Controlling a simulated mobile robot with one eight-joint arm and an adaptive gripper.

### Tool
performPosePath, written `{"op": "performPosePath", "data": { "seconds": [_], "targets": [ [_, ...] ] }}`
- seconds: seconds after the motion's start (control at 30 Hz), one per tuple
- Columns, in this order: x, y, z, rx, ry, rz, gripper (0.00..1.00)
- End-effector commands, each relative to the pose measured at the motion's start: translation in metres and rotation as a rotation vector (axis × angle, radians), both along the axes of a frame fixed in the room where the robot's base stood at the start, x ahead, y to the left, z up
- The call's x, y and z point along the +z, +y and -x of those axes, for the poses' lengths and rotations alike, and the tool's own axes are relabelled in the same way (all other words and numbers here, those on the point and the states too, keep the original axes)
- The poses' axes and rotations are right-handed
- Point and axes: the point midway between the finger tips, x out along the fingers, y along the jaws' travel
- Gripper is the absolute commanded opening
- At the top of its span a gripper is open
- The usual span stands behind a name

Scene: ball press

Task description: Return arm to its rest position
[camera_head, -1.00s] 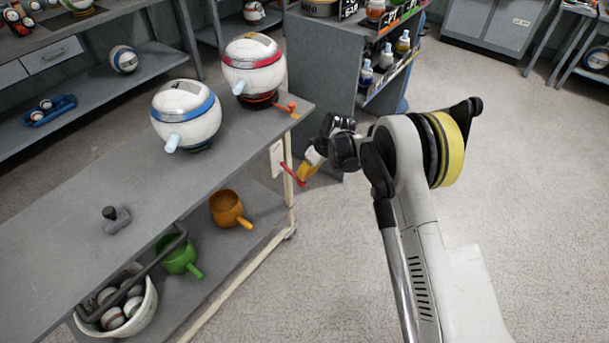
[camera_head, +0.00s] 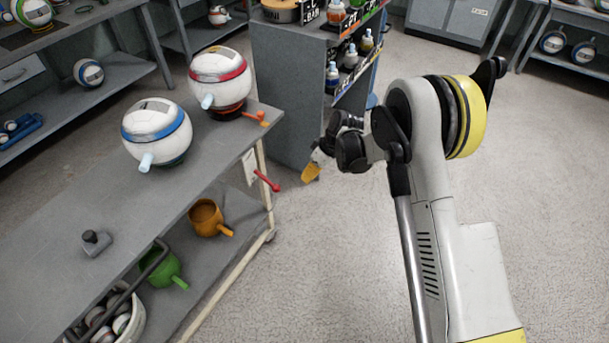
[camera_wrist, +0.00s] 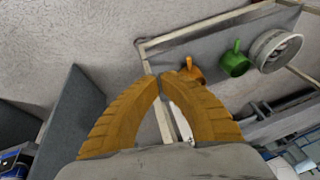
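My arm is folded on the right of the head view. My gripper (camera_head: 311,173), with yellow fingers, hangs over the floor just right of the workbench end. In the wrist view my gripper (camera_wrist: 160,76) has its curved fingertips almost together, with nothing visible between them. A red lever (camera_head: 266,181) on a white plate sticks out from the bench end, left of the gripper with a gap between them in the picture.
Two round white machines, blue-banded (camera_head: 156,134) and red-banded (camera_head: 220,82), stand on the grey bench (camera_head: 60,215). Below are an orange cup (camera_head: 205,217) and a green cup (camera_head: 163,270). A grey shelf unit (camera_head: 288,85) stands behind the gripper. Floor on the right is clear.

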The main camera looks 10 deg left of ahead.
Motion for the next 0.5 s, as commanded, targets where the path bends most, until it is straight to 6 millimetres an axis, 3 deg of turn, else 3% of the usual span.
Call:
{"op": "performPosePath", "data": {
  "seconds": [0.37,0.5],
  "targets": [
    [0.000,0.000,0.000,0.000,0.000,0.000,0.00],
    [0.019,-0.007,-0.002,-0.032,-0.007,0.005,0.00]
  ]
}}
